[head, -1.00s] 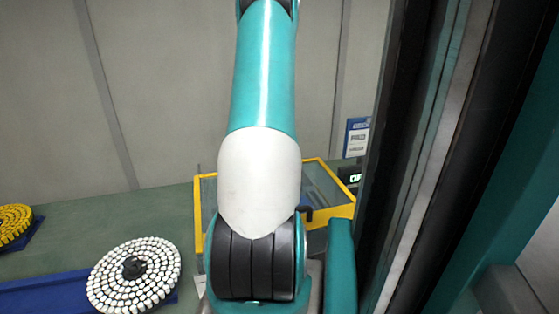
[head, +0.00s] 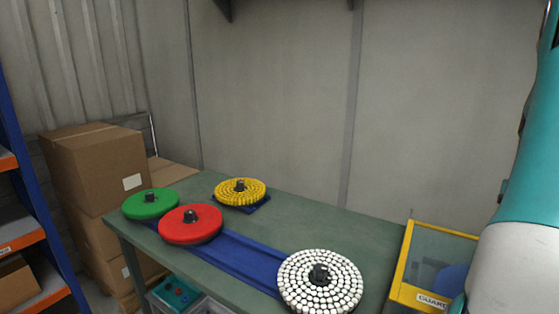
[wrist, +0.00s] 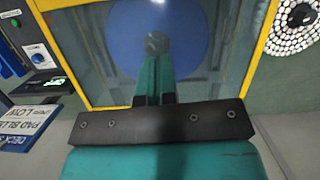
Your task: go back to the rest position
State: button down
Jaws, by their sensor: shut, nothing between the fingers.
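My gripper (wrist: 155,62) shows in the wrist view with its teal fingers together and nothing between them. It points toward a blue disc (wrist: 112,45) with a grey hub, seen through the clear panel of a yellow-framed guard box (wrist: 88,88). I cannot tell how far the fingertips are from the panel. In the head view only part of my arm shows at the right edge, and my gripper is out of that picture. The guard box (head: 400,275) stands beside my arm there, with part of the blue disc (head: 452,280) visible.
A green bench (head: 320,222) carries a white-studded disc (head: 295,287), a yellow disc (head: 228,197), a red disc (head: 178,228) and a green disc (head: 140,208). A blue strip (head: 240,257) runs along it. Cardboard boxes (head: 90,175) and shelving (head: 22,235) stand left. A sign (wrist: 30,125) is near my gripper.

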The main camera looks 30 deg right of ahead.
jog(key=w+a+n+t+h+b, duration=0.15)
jog(key=w+a+n, duration=0.35)
jog(key=w+a, duration=0.6)
jog(key=w+a+n+b, duration=0.2)
jog(key=w+a+n, duration=0.3)
jog(key=w+a, duration=0.65)
jog(key=s+a+n+y, duration=0.1)
jog(key=s+a+n, duration=0.2)
jog(key=a, duration=1.2)
jog(key=s+a+n+y+b, duration=0.2)
jog(key=s+a+n, duration=0.3)
jog(key=s+a, duration=0.4)
jog(key=a, duration=0.5)
jog(key=shift+s+a+f+n, duration=0.2)
jog(key=shift+f+n, duration=0.1)
jog(key=shift+n, duration=0.1)
